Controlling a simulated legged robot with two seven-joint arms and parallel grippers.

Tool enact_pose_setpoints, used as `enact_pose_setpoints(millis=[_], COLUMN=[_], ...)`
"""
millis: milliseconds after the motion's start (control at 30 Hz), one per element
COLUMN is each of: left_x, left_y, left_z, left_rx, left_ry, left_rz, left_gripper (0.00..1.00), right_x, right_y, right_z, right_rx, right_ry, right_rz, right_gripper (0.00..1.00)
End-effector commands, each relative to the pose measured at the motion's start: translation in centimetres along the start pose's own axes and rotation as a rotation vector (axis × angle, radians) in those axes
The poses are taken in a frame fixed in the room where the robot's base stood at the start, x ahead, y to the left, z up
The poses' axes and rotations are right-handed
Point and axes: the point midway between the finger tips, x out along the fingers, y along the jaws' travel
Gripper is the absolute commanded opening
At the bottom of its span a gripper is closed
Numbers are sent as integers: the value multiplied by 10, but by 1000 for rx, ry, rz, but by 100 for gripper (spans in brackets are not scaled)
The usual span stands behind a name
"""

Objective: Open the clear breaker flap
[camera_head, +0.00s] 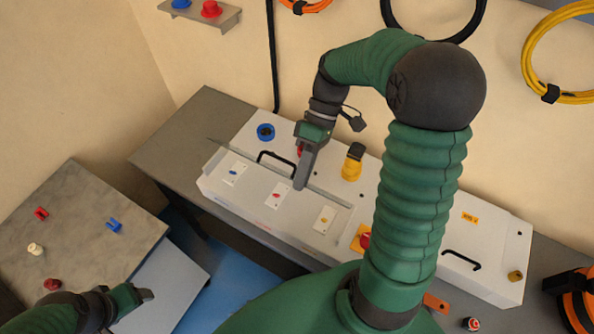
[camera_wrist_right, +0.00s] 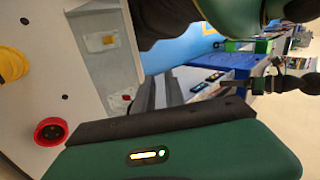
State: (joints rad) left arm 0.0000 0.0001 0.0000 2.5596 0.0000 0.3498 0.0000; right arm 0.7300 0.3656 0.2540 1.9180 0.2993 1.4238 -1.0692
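The clear breaker flap (camera_head: 249,202) lies along the front left of the white machine, over several labelled switches; I cannot make out whether it is fully down. It also shows in the right wrist view (camera_wrist_right: 115,72). My right gripper (camera_head: 301,184) points down over the flap area, right of the black handle; contact is unclear. In the right wrist view its grey fingers (camera_wrist_right: 160,93) show beside the flap, but their opening is hard to judge. My left gripper (camera_head: 146,295) is at lower left, away from the machine, its opening unclear.
A black handle (camera_head: 276,158), a blue round socket (camera_head: 265,132) and a yellow connector (camera_head: 352,165) are on the machine top. A red connector (camera_wrist_right: 50,131) is close to the right gripper. A grey side table (camera_head: 85,215) with small red, blue and white parts stands left.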

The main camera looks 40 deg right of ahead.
Motion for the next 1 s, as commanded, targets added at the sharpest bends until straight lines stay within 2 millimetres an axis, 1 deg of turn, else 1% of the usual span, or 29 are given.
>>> enact_pose_setpoints(millis=[33, 67, 100, 167, 200, 267, 300, 400, 433, 533, 633, 767, 1000], left_x=[14, 20, 30, 47, 57, 70, 77, 89, 90, 92, 91, 94, 101], left_y=[0, 0, 0, 0, 0, 0, 0, 0, 0, 0, 0, 0, 0], left_z=[3, 5, 7, 11, 14, 17, 19, 21, 22, 22, 22, 22, 24], left_rx=[0, 0, 0, 0, 0, 0, 0, 0, 0, 0, 0, 0, 0], left_ry=[0, 0, 0, -1, -1, -1, -1, -1, -1, -1, 0, 0, 0], left_rz=[0, 0, 0, 0, 0, 0, 0, 0, 0, 0, 0, 0, 0], left_gripper=[68, 68, 68, 68, 68, 68, 68, 68, 68, 68, 68, 68, 68], right_x=[6, 8, 8, 7, 4, -3, -8, -22, -25, -33, -32, -18, 16], right_y=[2, 2, 1, -5, -11, -24, -34, -59, -64, -76, -71, -54, -14], right_z=[-7, -12, -19, -34, -45, -60, -69, -85, -88, -93, -93, -92, -90], right_rx=[-93, -171, -296, -513, -662, -871, -994, -1228, -1274, -1358, -1371, -1368, -1365], right_ry=[-44, -81, -141, -245, -318, -423, -486, -610, -635, -686, -694, -693, -693], right_rz=[52, 95, 162, 273, 347, 451, 512, 630, 653, 697, 698, 694, 692], right_gripper=[7, 3, 0, 0, 0, 0, 0, 0, 0, 0, 0, 0, 0])
